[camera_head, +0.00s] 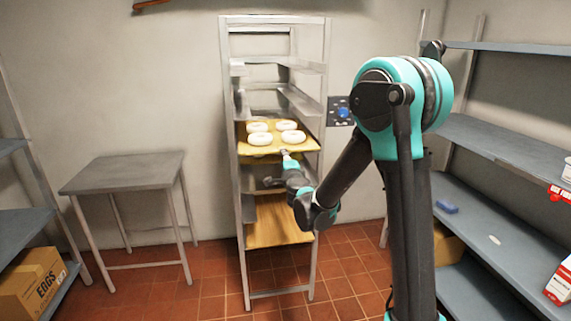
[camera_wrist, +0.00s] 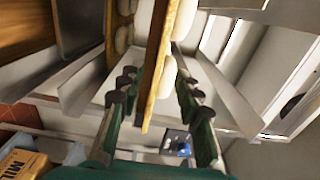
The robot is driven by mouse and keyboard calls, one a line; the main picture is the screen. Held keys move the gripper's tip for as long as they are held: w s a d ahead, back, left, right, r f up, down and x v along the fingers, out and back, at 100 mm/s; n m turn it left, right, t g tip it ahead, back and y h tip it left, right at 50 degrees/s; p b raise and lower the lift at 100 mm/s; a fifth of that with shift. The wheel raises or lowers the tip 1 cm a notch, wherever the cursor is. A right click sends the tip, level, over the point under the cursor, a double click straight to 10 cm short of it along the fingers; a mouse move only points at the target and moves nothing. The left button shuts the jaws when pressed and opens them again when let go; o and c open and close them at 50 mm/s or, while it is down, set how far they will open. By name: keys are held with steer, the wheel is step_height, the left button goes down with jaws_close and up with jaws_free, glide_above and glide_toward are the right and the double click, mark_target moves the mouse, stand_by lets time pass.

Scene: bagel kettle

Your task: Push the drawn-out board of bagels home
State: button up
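In the head view, a yellowish board (camera_head: 297,145) with several pale ring bagels (camera_head: 259,139) on it lies in the upper middle of a metal rack, its front end standing out. My gripper (camera_head: 285,157) is at the board's front edge. In the wrist view, the board (camera_wrist: 151,100) shows edge-on between my two open fingers, with bagels (camera_wrist: 167,76) on its right face. My gripper (camera_wrist: 157,105) is open, one finger either side of the board, with visible gaps. Whether any part touches the board is unclear.
The metal rack (camera_head: 326,60) has several levels; a bare wooden board (camera_head: 278,222) lies low in it. In the wrist view, more bagels (camera_wrist: 122,38) show just below the board. A grey table (camera_head: 125,172) stands left. Shelves (camera_head: 500,145) line the right.

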steer(key=shift+x, duration=4.15)
steer(key=shift+c, duration=0.2)
jaws_close()
